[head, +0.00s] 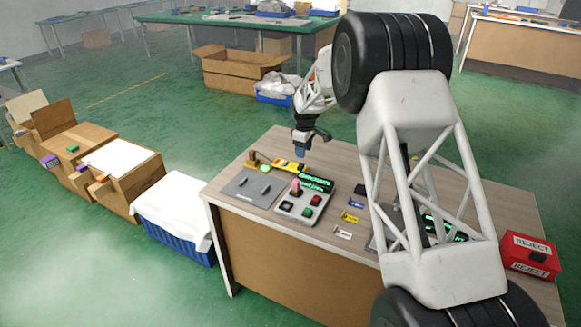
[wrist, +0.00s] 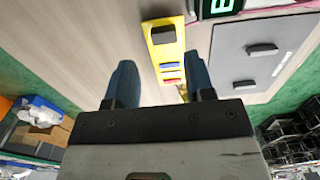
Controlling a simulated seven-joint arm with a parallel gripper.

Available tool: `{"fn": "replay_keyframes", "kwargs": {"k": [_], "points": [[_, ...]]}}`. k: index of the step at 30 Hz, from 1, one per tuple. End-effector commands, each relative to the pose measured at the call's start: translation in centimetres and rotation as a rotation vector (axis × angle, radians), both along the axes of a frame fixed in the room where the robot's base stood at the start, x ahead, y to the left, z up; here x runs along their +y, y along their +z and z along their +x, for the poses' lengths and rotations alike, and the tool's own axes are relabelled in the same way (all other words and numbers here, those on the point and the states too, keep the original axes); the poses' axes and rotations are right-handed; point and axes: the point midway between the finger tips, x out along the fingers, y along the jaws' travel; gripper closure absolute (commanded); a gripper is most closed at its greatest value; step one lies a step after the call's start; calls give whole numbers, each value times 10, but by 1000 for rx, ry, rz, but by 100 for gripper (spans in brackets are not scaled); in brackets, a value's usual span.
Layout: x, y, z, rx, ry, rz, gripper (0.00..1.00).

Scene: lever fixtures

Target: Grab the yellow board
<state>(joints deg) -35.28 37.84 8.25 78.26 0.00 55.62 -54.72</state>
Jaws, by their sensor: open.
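The yellow board (head: 289,165) lies near the far edge of the wooden table, behind the grey panels. It carries a dark block and small red and blue parts, which show in the wrist view (wrist: 159,52). My gripper (head: 303,150) points down close above the board and is open. In the wrist view its two dark blue fingers (wrist: 160,65) stand apart, with the board showing between them, nearer the right finger. I cannot tell the exact height gap.
A grey plate with two handles (head: 240,186) and a button panel with a green display (head: 291,207) sit in front of the board. Blue, yellow and white tags (head: 342,233) lie to the right. A red REJECT box (head: 514,252) stands at the right edge. My arm hides part of the table.

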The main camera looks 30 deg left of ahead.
Motion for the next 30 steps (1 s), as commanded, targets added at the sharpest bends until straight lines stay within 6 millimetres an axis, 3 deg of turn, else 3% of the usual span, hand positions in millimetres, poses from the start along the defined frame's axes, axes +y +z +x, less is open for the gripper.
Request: {"fn": "replay_keyframes", "kwargs": {"k": [7,20,30], "points": [[0,-18,-1,1,0,-1,51],[0,-23,-1,1,0,-1,51],[1,-56,-4,1,0,-1,51]]}}
